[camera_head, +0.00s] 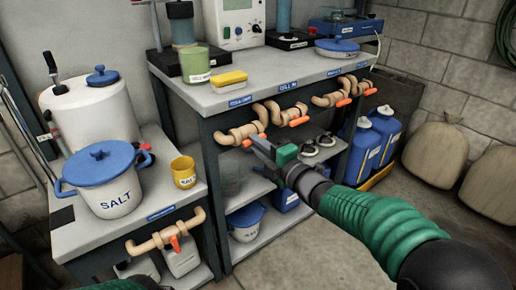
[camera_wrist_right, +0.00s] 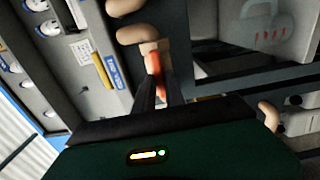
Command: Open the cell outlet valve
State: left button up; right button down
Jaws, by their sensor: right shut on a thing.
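A row of tan pipe valves with orange levers runs along the front edge of the grey bench. The leftmost bench valve (camera_head: 243,131) has its orange lever (camera_head: 247,143) low at the front. My right gripper (camera_head: 258,146) reaches it from the right, its fingers shut on this lever. In the right wrist view the orange lever (camera_wrist_right: 155,64) stands between the two dark fingers (camera_wrist_right: 158,88), which hide part of it. The blue label (camera_head: 240,101) above this valve is too small to read surely.
More valves with orange levers (camera_head: 298,121) (camera_head: 343,102) sit to the right. A lower table (camera_head: 75,235) at left carries a salt pot (camera_head: 108,190) and a yellow cup (camera_head: 184,172). Blue canisters (camera_head: 384,130) stand at right. The floor in front is clear.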

jog(key=shift+s+a+f, duration=0.1)
jog(key=shift+a+f, duration=0.05)
jog(key=shift+f, duration=0.3)
jog(key=c, duration=1.5)
grip_release()
jog(key=shift+r, duration=0.1)
jog(key=shift+o, duration=0.5)
jog(key=shift+r, duration=0.1)
jog(key=shift+r, duration=0.1)
jog(key=p+v, duration=0.5)
jog(key=v, duration=1.2)
